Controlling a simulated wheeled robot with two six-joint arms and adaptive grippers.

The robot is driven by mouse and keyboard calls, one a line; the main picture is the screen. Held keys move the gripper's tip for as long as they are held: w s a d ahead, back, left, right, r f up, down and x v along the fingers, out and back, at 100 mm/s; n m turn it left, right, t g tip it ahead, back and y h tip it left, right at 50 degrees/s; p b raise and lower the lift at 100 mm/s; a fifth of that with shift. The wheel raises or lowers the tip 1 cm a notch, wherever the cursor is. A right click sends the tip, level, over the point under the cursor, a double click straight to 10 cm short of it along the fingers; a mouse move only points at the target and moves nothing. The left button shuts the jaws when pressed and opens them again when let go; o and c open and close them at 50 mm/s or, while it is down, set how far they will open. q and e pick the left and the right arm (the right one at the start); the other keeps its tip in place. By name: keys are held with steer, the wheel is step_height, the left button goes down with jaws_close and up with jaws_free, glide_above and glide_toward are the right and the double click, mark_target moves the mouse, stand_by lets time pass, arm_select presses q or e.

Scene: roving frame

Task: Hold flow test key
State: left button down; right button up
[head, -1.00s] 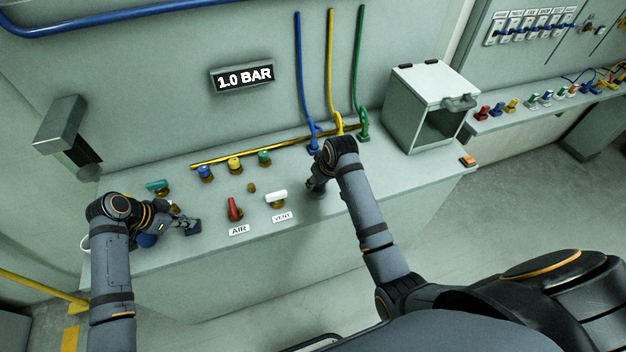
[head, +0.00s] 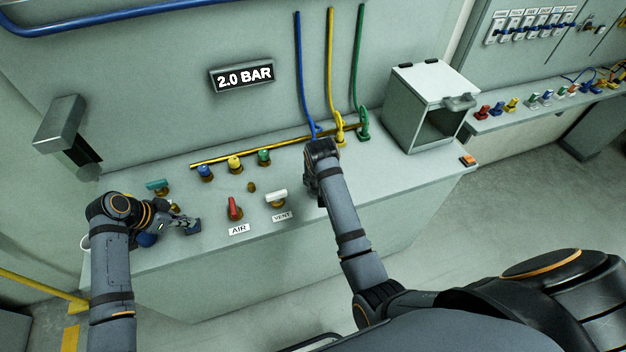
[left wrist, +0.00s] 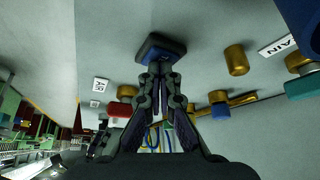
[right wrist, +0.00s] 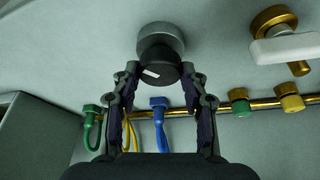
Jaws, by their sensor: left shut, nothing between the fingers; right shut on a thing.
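The test key, a blue-faced key in a dark housing (left wrist: 160,48), is in front of my left fingertips (left wrist: 158,70) in the left wrist view. That gripper is shut and empty, its tips against or very near the blue face; I cannot tell how far the key is pressed. In the head view my left gripper (head: 184,224) meets the key at the bench's left front. In the right wrist view my right gripper (right wrist: 160,88) is shut on a black knob (right wrist: 158,74) with a white mark. In the head view my arm hides most of this knob. The wall display (head: 244,77) reads 2.0 BAR.
A red AIR handle (head: 234,207) and a white VENT handle (head: 276,196) stand between my arms. Blue, yellow and green knobs line a brass pipe (head: 222,158) behind them. An open-fronted box (head: 425,85) stands at the bench's right. A grey bracket (head: 62,125) juts out at left.

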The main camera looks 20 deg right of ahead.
steer(key=o, duration=1.1)
steer(key=shift+o, duration=0.2)
